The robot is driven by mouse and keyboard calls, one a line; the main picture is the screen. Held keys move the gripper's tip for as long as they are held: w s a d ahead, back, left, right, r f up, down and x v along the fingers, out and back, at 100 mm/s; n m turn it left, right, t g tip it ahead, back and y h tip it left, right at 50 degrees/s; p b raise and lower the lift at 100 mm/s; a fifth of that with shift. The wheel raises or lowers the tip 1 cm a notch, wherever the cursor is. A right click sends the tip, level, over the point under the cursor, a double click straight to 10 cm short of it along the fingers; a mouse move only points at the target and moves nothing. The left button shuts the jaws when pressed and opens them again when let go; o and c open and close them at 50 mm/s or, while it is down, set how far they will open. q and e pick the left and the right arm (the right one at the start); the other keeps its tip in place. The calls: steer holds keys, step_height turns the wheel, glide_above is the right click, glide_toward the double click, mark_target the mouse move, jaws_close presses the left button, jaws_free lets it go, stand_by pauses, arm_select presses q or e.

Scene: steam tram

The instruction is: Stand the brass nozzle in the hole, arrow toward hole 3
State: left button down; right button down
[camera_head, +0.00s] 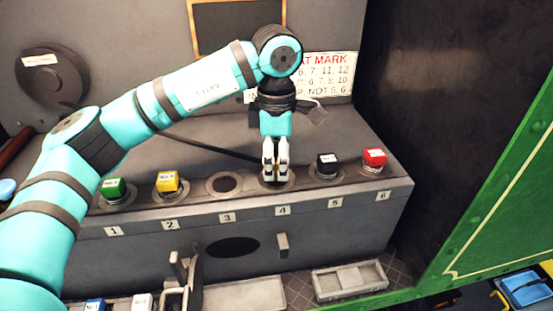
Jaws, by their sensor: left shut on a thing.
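My left gripper (276,180) points straight down at hole 4, above the number 4 label (283,211). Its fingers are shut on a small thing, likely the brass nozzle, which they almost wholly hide. I cannot tell how far it sits in the hole or which way its arrow points. Hole 3 (224,184) is an empty dark round opening just left of the gripper, above the number 3 label (227,218). My right gripper is not in view.
Green (114,187), yellow (167,181), black (327,161) and red (375,156) capped pieces stand at positions 1, 2, 5 and 6. A tray (349,279) lies below the console. A green panel (500,190) bounds the right side.

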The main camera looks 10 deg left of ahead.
arm_select(q)
steer(key=shift+c, duration=1)
jaws_free()
steer(key=shift+r, duration=0.15)
steer(key=shift+r+p, duration=0.45)
steer(key=shift+r, duration=0.05)
steer(key=shift+r+p, duration=0.3)
steer(key=shift+r, duration=0.25)
steer(key=shift+r+p, duration=1.5)
steer(key=shift+r, duration=1.05)
